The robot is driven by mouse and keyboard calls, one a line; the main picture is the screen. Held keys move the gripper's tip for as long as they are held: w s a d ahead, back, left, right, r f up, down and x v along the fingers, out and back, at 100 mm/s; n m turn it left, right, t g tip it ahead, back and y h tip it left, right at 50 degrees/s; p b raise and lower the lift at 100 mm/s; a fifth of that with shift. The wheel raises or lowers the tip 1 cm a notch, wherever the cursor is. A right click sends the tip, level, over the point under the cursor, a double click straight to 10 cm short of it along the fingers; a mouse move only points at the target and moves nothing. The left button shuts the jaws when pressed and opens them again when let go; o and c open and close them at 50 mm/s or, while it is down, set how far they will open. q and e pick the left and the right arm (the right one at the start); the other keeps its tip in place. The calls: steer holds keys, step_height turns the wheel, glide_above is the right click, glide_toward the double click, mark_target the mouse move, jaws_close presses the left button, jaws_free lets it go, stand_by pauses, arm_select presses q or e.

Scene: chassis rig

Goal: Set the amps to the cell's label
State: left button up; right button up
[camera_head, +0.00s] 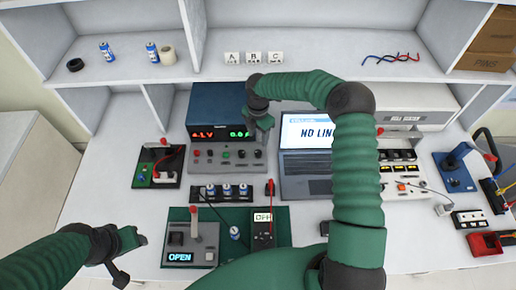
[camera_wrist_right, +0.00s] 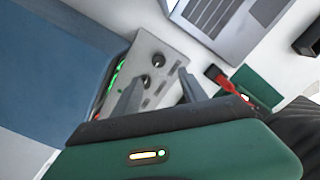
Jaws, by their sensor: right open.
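The power supply (camera_head: 215,100) is a blue box with a red readout and a partly covered green readout. Its grey front panel (camera_head: 215,160) carries several knobs. My right gripper (camera_head: 264,130) is open in front of the panel's right side. In the right wrist view its fingers (camera_wrist_right: 160,95) point at the panel, near two black knobs (camera_wrist_right: 157,60); contact cannot be told. Blue-and-white cells (camera_head: 227,190) stand in a black holder, and another cell (camera_head: 235,232) is on the green mat. Their labels are too small to read. My left gripper (camera_head: 132,241) is at lower left, apart from the supply.
A laptop (camera_head: 306,165) showing "NO LIN..." stands right of the supply. A meter reading "OFF" (camera_head: 263,228) and a box reading "OPEN" (camera_head: 190,252) are on the green mat. Cards A, B, C (camera_head: 254,58) and more cells (camera_head: 107,51) are on the shelf.

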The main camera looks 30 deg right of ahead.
mark_target(258, 152)
steer(key=f, duration=0.6)
steer(key=f+p, duration=0.1)
steer(key=f, duration=0.3)
steer(key=shift+w+d+f, duration=0.1)
steer(key=shift+w+d, duration=0.05)
steer(key=shift+d, duration=0.1)
steer(key=shift+a+f, duration=0.1)
steer(key=shift+f, duration=0.05)
steer(key=shift+w, duration=0.1)
jaws_close()
